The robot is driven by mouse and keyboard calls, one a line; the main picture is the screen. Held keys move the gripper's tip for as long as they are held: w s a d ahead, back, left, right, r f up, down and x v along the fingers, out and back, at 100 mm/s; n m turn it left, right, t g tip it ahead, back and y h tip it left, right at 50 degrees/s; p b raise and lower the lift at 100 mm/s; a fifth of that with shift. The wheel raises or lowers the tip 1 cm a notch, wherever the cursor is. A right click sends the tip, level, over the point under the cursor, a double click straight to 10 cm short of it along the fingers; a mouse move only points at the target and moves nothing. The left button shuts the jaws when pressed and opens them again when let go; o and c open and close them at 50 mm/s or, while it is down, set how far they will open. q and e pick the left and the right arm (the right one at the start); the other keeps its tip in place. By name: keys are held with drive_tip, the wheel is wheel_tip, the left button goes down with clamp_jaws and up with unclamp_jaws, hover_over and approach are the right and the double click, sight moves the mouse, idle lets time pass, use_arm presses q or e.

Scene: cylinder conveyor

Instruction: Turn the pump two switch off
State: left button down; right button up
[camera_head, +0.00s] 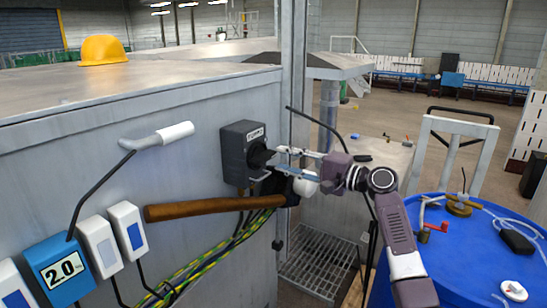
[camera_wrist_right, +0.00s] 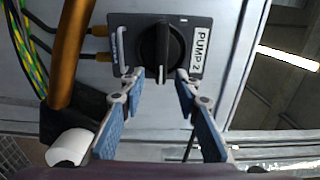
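The pump two switch is a dark grey box (camera_head: 236,152) on the side of the metal cabinet, with a black knob (camera_head: 258,155). In the right wrist view the switch plate (camera_wrist_right: 205,25) carries a "PUMP 2" label. The knob (camera_wrist_right: 162,48) stands lengthwise in that view, crosswise to the label's top, with a white mark at its near end. My right gripper (camera_head: 277,160) is at the knob. In the wrist view its blue-padded fingers (camera_wrist_right: 155,82) are apart, one on each side of the knob's near end; contact is unclear. My left gripper is out of view.
A brown-handled hammer (camera_head: 205,208) hangs just below the switch, close to my right gripper. Yellow-green cables (camera_head: 215,255) run beneath. A blue drum (camera_head: 450,275) with loose items stands at right. A yellow helmet (camera_head: 103,50) rests on the cabinet top (camera_head: 170,75).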

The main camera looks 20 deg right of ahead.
drive_tip(key=v, duration=0.6)
drive_tip(key=shift+s+d, duration=0.25)
drive_tip(key=shift+s, duration=0.1)
